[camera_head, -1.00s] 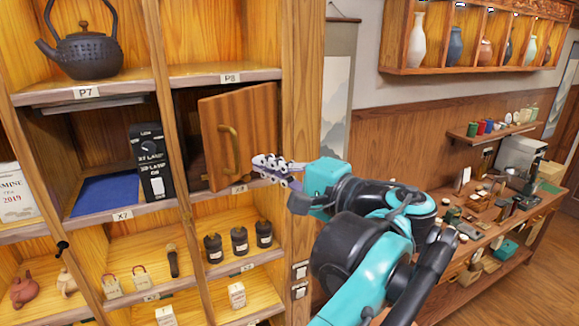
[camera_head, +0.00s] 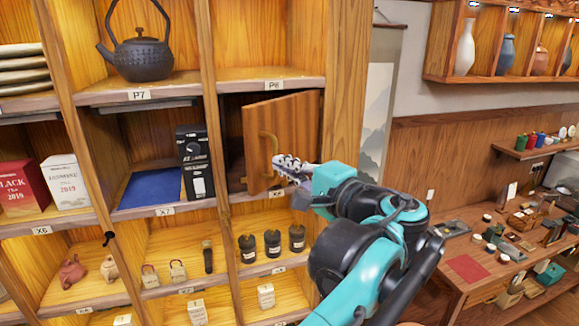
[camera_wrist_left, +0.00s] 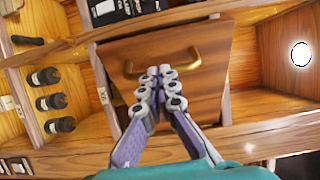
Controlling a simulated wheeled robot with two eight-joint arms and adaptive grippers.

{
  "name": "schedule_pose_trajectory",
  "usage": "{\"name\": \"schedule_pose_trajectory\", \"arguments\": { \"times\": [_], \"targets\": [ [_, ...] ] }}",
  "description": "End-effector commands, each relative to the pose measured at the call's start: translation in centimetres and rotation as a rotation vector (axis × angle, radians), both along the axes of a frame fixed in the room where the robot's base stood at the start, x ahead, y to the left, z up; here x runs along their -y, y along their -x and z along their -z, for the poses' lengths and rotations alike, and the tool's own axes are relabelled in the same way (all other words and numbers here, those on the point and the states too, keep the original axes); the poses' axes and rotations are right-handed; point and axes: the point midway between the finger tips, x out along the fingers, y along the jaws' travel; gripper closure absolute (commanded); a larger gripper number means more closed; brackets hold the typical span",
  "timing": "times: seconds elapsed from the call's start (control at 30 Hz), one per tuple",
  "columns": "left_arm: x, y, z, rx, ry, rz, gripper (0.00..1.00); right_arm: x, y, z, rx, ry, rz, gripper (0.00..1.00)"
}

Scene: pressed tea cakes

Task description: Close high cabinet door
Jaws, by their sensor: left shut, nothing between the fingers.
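The high cabinet door (camera_head: 295,125) is a brown wood panel in the compartment under the P8 label. It stands ajar, with a dark gap at its left side and its right side by the cabinet's upright. Its brass handle (camera_head: 264,150) is near the free left edge. My left gripper (camera_head: 277,163) is shut and empty in front of the door, just right of the handle. My right gripper is out of view.
A dark teapot (camera_head: 142,45) stands on the upper shelf. A black box (camera_head: 195,160) stands left of the door compartment. Several dark jars (camera_head: 272,243) stand on the shelf below. A side table (camera_head: 470,268) with small items is at the right.

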Motion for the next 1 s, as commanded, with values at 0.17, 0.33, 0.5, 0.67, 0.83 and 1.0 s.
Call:
{"name": "schedule_pose_trajectory", "arguments": {
  "times": [0.17,0.33,0.5,0.67,0.83,1.0],
  "targets": [
    [-2.4,-0.8,0.1,0.000,0.000,0.088,1.00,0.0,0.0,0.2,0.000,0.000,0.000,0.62],
    [-5.1,-2.4,0.1,0.000,0.000,0.212,1.00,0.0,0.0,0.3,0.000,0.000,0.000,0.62],
    [-7.2,-4.4,0.0,0.000,0.000,0.211,1.00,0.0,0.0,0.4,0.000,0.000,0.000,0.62],
    [-8.9,-6.1,0.0,0.000,0.000,0.212,1.00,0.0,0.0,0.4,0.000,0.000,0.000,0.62],
    [-10.1,-7.6,0.0,0.000,0.000,0.211,1.00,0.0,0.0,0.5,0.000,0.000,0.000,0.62],
    [-10.7,-8.4,0.0,0.000,0.000,0.213,1.00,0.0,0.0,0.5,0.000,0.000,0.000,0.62]
  ]
}}
